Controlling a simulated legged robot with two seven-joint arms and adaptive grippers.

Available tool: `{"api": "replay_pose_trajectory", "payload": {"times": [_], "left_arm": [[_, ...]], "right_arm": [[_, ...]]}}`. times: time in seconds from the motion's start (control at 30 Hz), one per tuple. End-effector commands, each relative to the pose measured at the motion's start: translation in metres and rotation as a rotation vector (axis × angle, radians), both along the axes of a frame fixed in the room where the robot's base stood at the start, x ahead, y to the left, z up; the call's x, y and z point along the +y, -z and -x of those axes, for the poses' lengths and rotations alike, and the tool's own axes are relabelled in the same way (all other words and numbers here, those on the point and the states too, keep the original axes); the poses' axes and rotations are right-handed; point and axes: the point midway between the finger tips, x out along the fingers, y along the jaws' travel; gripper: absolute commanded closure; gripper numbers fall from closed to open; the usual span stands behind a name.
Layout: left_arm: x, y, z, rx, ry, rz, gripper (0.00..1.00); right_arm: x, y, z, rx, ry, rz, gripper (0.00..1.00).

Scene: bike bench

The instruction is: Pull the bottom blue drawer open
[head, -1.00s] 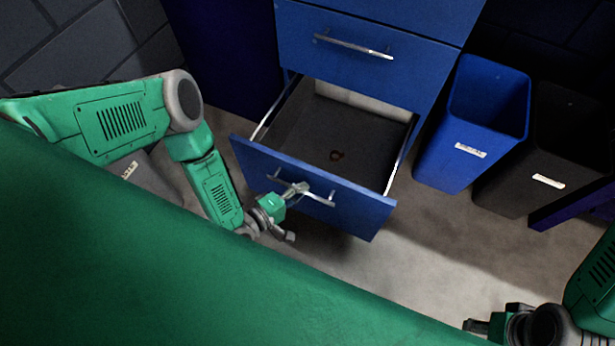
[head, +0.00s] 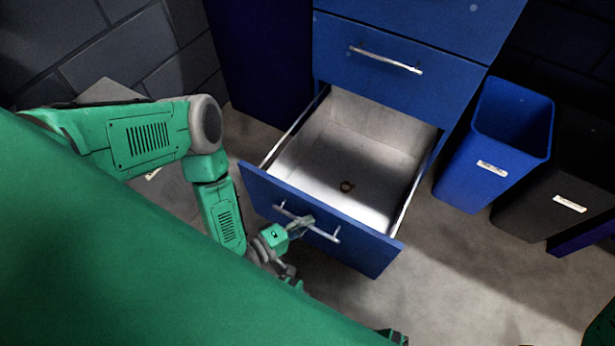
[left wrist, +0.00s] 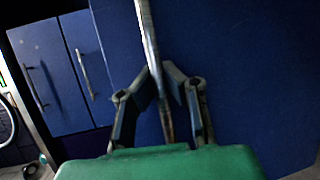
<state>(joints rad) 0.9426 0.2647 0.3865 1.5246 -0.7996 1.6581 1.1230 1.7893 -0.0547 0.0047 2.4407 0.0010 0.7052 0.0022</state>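The bottom blue drawer (head: 345,246) is pulled well out from the blue cabinet in the head view, its pale inside showing. Its silver bar handle (head: 322,233) runs across the front. My left gripper (head: 303,226) is at the middle of this handle. In the left wrist view the handle (left wrist: 149,35) passes between the fingers of the left gripper (left wrist: 160,80), which are closed in on it from both sides. The dark blue drawer front (left wrist: 240,80) fills the right of that view. My right gripper is not in view.
A small brown ring (head: 347,186) lies in the drawer. The drawer above (head: 400,85) is shut. A blue bin (head: 490,150) and a black bin (head: 560,195) stand to the right. Bare floor (head: 450,270) shows in front of the bins.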

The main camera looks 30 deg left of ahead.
Motion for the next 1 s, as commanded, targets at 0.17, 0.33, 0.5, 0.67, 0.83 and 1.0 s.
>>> {"api": "replay_pose_trajectory", "payload": {"times": [0.17,0.33,0.5,0.67,0.83,1.0], "left_arm": [[0.006,0.001,-0.001,-0.001,-0.01,-0.008,0.69],[0.003,0.001,-0.001,0.0,-0.005,-0.006,0.69],[0.002,0.0,0.001,0.001,-0.003,-0.004,0.69],[0.01,-0.002,0.017,0.004,-0.004,-0.002,0.69],[0.026,-0.008,0.049,0.005,-0.005,-0.003,0.69],[0.041,-0.014,0.08,0.004,-0.005,-0.004,0.69]], "right_arm": [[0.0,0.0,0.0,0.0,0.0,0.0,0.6],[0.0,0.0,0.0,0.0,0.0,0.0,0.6],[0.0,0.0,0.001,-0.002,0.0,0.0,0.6],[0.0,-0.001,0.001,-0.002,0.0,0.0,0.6],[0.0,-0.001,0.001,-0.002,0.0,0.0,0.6],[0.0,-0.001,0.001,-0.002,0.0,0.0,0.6]]}}
